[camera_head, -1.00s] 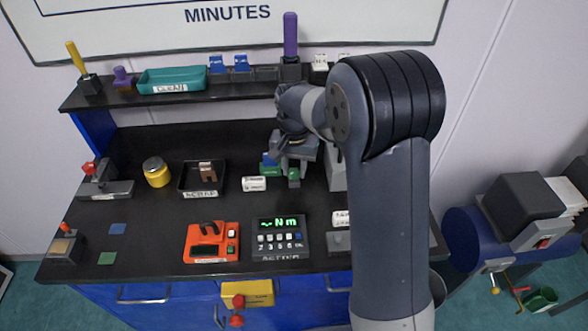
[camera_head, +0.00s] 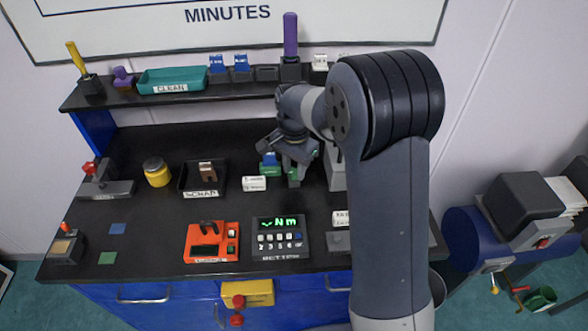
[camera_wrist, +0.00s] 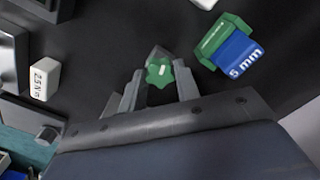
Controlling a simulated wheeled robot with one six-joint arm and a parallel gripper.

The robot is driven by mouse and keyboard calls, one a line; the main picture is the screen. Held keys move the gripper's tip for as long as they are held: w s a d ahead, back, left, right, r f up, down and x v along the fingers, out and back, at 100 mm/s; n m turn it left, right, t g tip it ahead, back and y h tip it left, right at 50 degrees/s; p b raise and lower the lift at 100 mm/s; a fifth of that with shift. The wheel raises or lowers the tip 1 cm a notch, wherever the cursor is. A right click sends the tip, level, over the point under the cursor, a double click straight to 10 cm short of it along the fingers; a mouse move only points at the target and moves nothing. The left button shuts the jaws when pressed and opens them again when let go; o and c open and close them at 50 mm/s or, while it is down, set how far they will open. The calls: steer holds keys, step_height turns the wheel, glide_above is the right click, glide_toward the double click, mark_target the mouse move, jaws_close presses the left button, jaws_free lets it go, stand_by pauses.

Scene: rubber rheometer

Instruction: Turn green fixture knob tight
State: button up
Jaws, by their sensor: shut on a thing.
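The green fixture knob (camera_wrist: 159,72) is a small lobed knob with a pale mark on top. In the wrist view it sits between the two fingers of my gripper (camera_wrist: 158,85), which is shut on it. A green fixture block (camera_wrist: 214,38) with a blue piece marked "5 mm" (camera_wrist: 240,53) stands just right of the knob in the wrist view. In the head view my gripper (camera_head: 290,165) points down at the green fixture (camera_head: 267,170) at the back of the bench; the knob is mostly hidden there by the fingers.
A white label block (camera_head: 254,184) lies left of the gripper. A scrap tray (camera_head: 185,180), a yellow jar (camera_head: 157,172), an orange device (camera_head: 211,242) and a keypad display reading "Nm" (camera_head: 279,237) stand on the black bench. A shelf (camera_head: 130,99) runs above the back.

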steer(key=m, duration=0.4)
steer(key=o, duration=0.8)
steer(key=shift+o, duration=0.2)
steer(key=n, duration=0.4)
steer(key=shift+n, duration=0.3)
steer(key=n, duration=1.3)
steer(key=shift+n, duration=0.4)
